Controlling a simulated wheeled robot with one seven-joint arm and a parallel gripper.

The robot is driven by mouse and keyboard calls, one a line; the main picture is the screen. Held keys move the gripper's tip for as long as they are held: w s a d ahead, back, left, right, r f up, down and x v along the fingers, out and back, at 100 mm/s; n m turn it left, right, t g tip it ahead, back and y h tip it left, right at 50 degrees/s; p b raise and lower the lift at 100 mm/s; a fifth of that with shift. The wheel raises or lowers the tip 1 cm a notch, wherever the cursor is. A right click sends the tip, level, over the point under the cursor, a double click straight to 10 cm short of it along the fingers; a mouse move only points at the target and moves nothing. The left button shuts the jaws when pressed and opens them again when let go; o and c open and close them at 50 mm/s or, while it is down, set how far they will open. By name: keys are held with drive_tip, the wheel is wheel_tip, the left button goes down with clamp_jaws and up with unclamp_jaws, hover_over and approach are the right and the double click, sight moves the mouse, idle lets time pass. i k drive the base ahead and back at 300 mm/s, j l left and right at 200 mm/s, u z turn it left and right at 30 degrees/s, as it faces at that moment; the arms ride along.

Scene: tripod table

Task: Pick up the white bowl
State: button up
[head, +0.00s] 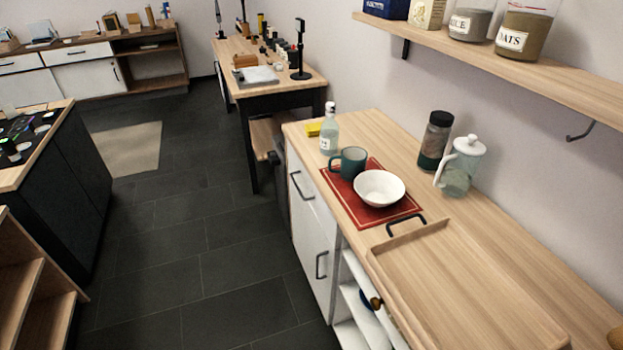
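The white bowl (379,187) sits upright on a red mat (370,216) on the wooden counter, right of the picture's middle. It looks empty. A dark green mug (349,162) stands just behind and left of the bowl, very close to it; I cannot tell if they touch. My gripper is not in view.
A wooden tray (466,285) with a black handle lies in front of the mat. A clear bottle (329,134), a dark jar (435,140) and a glass pitcher (461,168) stand on the counter. A wall shelf (555,73) overhangs the right. Dark floor left of the counter is clear.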

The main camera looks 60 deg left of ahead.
sight(379, 189)
drive_tip(key=u, duration=1.1)
